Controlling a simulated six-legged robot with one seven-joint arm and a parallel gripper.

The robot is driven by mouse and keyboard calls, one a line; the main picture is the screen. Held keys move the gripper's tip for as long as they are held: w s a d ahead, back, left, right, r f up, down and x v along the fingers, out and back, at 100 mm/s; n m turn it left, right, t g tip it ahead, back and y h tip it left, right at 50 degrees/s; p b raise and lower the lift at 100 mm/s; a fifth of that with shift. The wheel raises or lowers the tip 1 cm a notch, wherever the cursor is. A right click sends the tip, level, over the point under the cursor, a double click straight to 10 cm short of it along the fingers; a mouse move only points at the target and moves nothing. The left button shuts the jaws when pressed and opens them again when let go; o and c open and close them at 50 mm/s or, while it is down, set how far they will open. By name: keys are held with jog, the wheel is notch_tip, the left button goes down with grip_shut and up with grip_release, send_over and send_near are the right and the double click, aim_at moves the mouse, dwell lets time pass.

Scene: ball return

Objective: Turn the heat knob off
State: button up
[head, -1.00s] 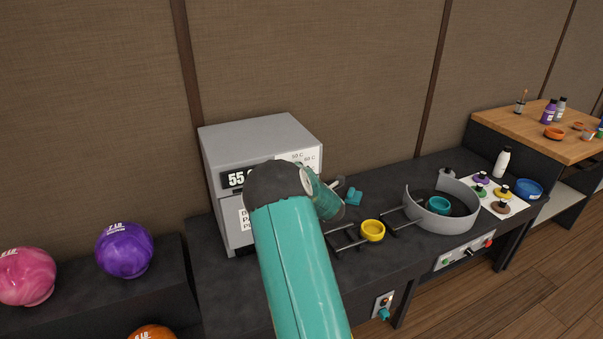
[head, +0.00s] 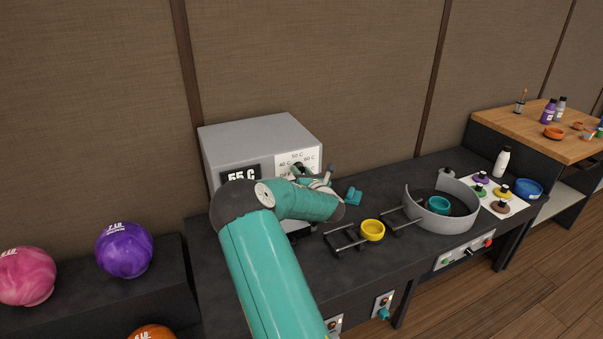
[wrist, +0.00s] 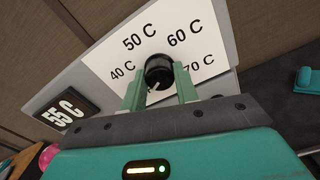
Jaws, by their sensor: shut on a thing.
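The heat knob (wrist: 158,72) is a black round knob on a white dial plate (wrist: 110,58) marked 40 C, 50 C, 60 C and 70 C. The plate is on the front of a grey box (head: 255,137), whose display (head: 240,176) reads 55 C. In the wrist view my gripper (wrist: 160,86) has its two green fingers on either side of the knob, shut on it. A white pointer mark shows low on the knob. The lower part of the dial is hidden behind my gripper. In the head view my wrist covers part of the box front.
A small teal piece (head: 353,195) lies on the dark counter right of the box. A yellow ring (head: 372,230) sits on rails in front, and a grey curved wall (head: 450,215) with a teal ring stands farther right. Bowling balls (head: 124,250) rest at the left.

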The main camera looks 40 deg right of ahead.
jog(key=shift+n, duration=0.4)
jog(key=o, duration=1)
jog(key=shift+s, duration=0.1)
jog(key=v, duration=1.3)
jog(key=shift+s+a, duration=0.15)
jog(key=shift+s, duration=0.15)
jog(key=shift+r, duration=0.1)
